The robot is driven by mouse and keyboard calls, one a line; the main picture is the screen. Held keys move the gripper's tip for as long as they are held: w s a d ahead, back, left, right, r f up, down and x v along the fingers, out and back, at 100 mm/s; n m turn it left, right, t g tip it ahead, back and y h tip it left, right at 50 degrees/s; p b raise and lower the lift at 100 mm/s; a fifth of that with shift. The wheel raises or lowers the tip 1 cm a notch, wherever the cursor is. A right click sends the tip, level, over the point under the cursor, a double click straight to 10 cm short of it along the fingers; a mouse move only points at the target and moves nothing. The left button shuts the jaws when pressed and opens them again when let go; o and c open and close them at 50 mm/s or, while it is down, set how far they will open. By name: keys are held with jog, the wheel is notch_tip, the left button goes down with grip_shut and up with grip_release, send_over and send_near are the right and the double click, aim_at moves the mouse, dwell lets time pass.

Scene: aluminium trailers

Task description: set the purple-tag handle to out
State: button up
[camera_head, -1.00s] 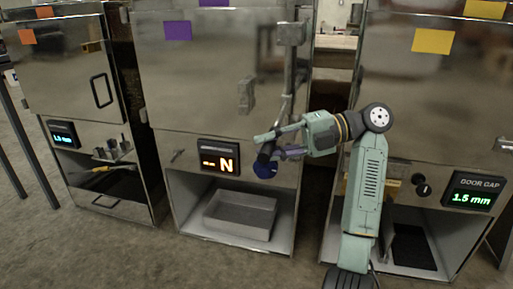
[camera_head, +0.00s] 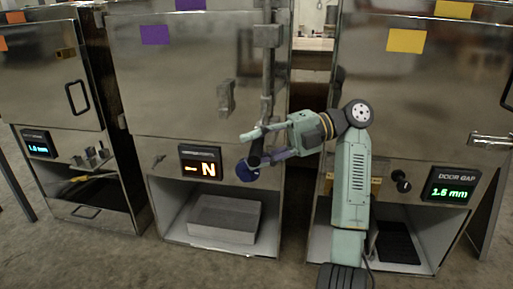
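The middle cabinet carries purple tags (camera_head: 155,35). Its handle (camera_head: 267,85) is a grey upright bar on the right side of the door, with a dark lower end and a blue ball knob (camera_head: 246,171) at the bottom. My gripper (camera_head: 254,147) reaches in from the right at the lower end of the bar. Its two fingers are spread, one above the other in the picture, with the dark lower end between or just beside them. The fingers partly hide the bar, and contact cannot be told. An orange display (camera_head: 200,163) reading N sits left of the knob.
The yellow-tag cabinet (camera_head: 406,40) stands right, with a black knob and a green gap display (camera_head: 451,186). The orange-tag cabinet (camera_head: 45,90) stands left. A grey box (camera_head: 225,218) lies in the open bay below the handle. Bare floor is in front.

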jog(key=shift+d, duration=0.1)
jog(key=v, duration=0.7)
jog(key=shift+d, duration=0.2)
jog(key=shift+r, duration=0.1)
